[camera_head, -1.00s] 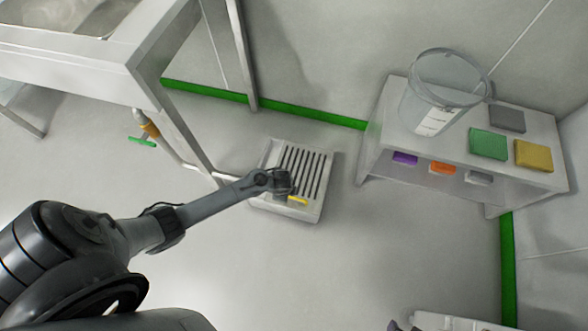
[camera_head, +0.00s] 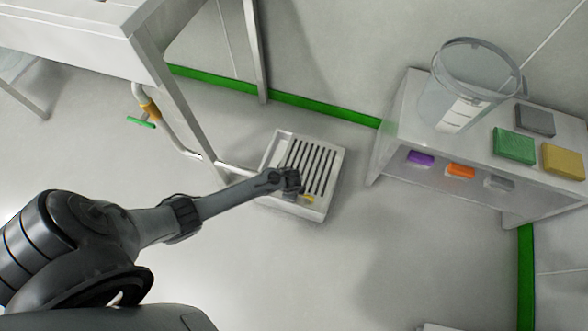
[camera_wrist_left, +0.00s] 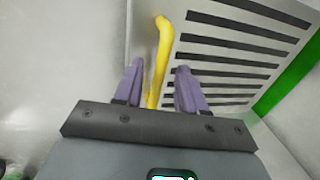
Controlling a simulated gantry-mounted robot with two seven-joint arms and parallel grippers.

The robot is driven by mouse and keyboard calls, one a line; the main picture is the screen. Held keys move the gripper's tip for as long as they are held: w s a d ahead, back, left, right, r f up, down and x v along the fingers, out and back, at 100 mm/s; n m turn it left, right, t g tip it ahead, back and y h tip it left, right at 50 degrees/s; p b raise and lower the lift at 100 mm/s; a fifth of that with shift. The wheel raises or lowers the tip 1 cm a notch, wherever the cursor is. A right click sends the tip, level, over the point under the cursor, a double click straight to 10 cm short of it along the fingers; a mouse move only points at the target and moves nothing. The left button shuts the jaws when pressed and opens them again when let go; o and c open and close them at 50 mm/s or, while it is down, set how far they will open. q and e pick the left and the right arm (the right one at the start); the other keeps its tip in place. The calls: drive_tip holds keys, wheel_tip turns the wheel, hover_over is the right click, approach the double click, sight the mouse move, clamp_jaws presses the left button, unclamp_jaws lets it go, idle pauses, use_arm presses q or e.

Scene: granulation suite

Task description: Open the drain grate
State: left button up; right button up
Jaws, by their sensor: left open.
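The drain grate (camera_head: 316,163) is a pale slotted plate with dark slots, set in a light square frame on the floor. It lies flat as far as I can see. Its yellow handle (camera_wrist_left: 162,62) shows in the left wrist view, and partly in the head view (camera_head: 309,198). My left gripper (camera_wrist_left: 158,80) is open, with its two purple fingers on either side of the yellow handle in that view. I cannot tell if they touch it. In the head view, my left gripper (camera_head: 291,184) is over the near edge of the grate and hides part of it.
A steel table (camera_head: 150,50) with legs stands at the left, with a drain pipe and green valve handle (camera_head: 141,122). A bench (camera_head: 400,125) at the right holds a clear bucket (camera_head: 470,85) and coloured pads. Floor in front of the grate is clear.

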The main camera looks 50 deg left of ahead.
use_arm(q)
drive_tip(key=shift+a, duration=0.1)
clamp_jaws()
drive_tip(key=shift+r, duration=0.1)
idle(0.3)
